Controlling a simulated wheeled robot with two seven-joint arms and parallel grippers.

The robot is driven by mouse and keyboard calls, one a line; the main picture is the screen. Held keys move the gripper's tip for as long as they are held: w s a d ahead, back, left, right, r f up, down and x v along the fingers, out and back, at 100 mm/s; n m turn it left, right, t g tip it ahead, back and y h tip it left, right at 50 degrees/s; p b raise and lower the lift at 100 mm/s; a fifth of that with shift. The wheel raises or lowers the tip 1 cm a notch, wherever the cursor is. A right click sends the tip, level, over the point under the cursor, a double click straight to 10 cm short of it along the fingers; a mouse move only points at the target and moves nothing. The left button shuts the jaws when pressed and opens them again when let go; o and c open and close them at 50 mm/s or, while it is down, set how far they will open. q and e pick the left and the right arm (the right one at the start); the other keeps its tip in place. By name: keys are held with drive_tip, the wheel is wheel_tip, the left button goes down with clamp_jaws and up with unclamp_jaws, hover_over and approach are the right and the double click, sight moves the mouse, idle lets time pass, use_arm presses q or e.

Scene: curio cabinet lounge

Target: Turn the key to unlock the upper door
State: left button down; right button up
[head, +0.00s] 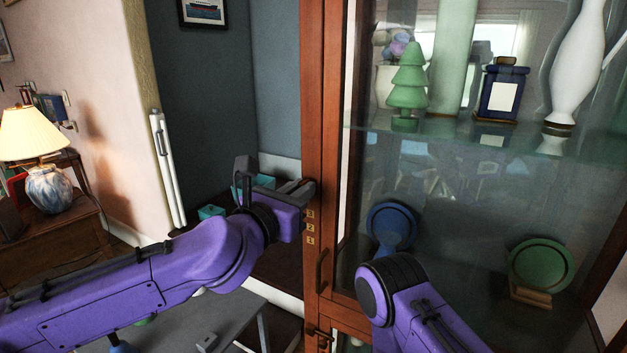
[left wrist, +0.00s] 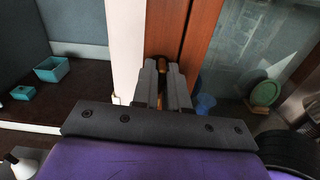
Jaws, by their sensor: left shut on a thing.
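The upper door (head: 350,120) is a tall glass door in a reddish-brown wooden frame, and it looks closed. My left gripper (head: 303,190) is at the door's left stile, above the brass number marks. In the left wrist view, my left gripper's fingers (left wrist: 162,88) are close together at the wooden frame. A small brass piece, seemingly the key (left wrist: 161,64), shows at their tips, and they are shut on it. The fingers hide most of the key, and its turn angle cannot be told. My right arm shows at the lower right, but its gripper is out of view.
A dark door handle (head: 321,270) sits below the number marks (head: 310,227). A lower lock fitting (head: 319,334) is near the bottom. Behind the glass stand a green tree figure (head: 407,78), a blue bottle (head: 503,92) and a white vase (head: 577,65). A lamp (head: 41,180) is far left.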

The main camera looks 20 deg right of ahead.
use_arm(q)
drive_tip(key=shift+w+a+r, duration=0.1)
drive_tip(key=shift+r, duration=0.2)
drive_tip(key=c, duration=1.4)
unclamp_jaws()
drive_tip(key=shift+o, duration=0.2)
drive_tip(key=shift+w+d+f, duration=0.2)
drive_tip(key=shift+d+f, duration=0.05)
drive_tip(key=shift+d, duration=0.15)
drive_tip(key=o, duration=0.6)
drive_tip(key=shift+a, duration=0.1)
drive_tip(key=shift+s+a, duration=0.1)
drive_tip(key=shift+s, duration=0.05)
drive_tip(key=shift+f, duration=0.1)
